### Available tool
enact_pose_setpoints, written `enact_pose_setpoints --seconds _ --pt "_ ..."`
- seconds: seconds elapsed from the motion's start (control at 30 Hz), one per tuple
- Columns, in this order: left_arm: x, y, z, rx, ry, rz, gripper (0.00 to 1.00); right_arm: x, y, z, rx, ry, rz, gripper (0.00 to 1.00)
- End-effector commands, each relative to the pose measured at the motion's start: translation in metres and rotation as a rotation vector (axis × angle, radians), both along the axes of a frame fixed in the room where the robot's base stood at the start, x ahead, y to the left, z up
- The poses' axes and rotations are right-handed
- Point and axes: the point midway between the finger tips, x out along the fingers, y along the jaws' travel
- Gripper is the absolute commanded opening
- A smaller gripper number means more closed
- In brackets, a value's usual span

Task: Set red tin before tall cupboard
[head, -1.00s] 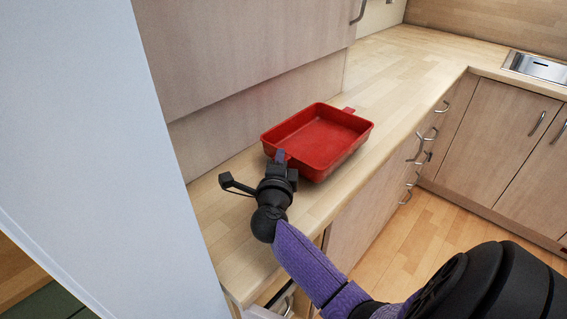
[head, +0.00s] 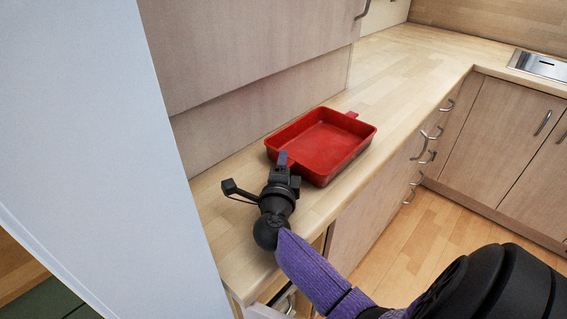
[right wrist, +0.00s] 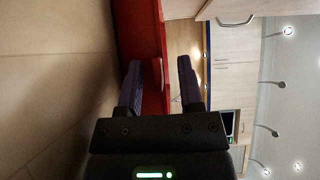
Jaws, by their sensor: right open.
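The red tin (head: 326,142), a shallow rectangular pan with a tab handle at each end, stands upright on the wooden worktop in the head view. My right gripper (head: 284,163) is at its near end, low over the worktop. In the right wrist view the two fingers of the gripper (right wrist: 158,76) are apart, with the red tin (right wrist: 138,32) beyond them and its near tab seemingly between them. Contact cannot be told. A tall pale panel (head: 85,110), perhaps the tall cupboard's side, rises at the left. My left gripper is not in view.
The worktop (head: 395,62) is clear beyond the tin up to the corner. A wall cupboard (head: 245,50) hangs over its back side. Base units with handles (head: 500,120) and a sink (head: 540,64) are at the right. A drawer (head: 285,303) below the arm seems slightly open.

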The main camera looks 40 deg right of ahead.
Motion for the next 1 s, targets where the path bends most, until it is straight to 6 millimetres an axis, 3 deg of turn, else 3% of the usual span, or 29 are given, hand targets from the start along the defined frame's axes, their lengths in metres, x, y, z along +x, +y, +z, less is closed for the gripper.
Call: enact_pose_setpoints --seconds 0.3,0.5,1.0 --pt "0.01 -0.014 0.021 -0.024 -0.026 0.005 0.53 -0.051 0.057 0.002 0.005 0.002 0.0 0.47" --pt "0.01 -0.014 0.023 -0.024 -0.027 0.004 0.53 -0.071 0.08 0.001 0.003 0.001 -0.001 0.47" --pt "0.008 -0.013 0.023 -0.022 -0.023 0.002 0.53 -0.075 0.084 0.0 0.001 0.0 -0.001 0.47"
